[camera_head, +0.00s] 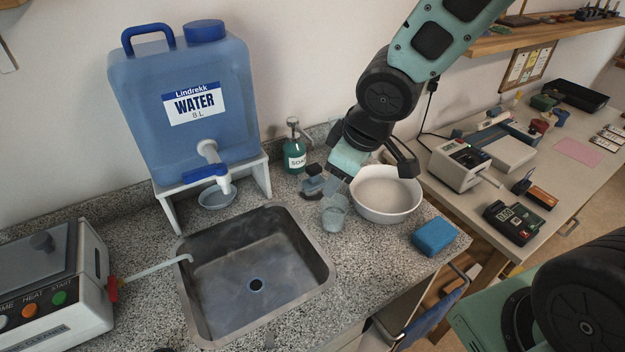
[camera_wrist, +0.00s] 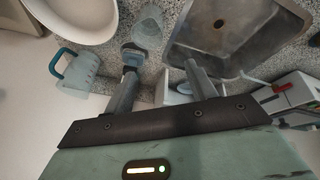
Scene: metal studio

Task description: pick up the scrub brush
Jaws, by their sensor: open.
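What looks like the scrub brush (camera_head: 314,184), a small grey-blue piece with a dark knob, lies on the speckled counter between the soap bottle and the clear glass (camera_head: 335,212). It is partly hidden by my gripper (camera_head: 328,183), which points down at it from above. In the wrist view a grey-blue piece, probably the brush (camera_wrist: 134,52), shows beside the left fingertip, just below the glass (camera_wrist: 148,28). My gripper (camera_wrist: 160,68) is open, its fingers apart, with nothing held between them. Whether a finger touches the brush is unclear.
The soap bottle (camera_head: 294,154) stands near the wall. The sink (camera_head: 318,262) and water jug (camera_head: 180,105) are to the left. A pale jug with a teal handle (camera_wrist: 80,70) shows in the wrist view.

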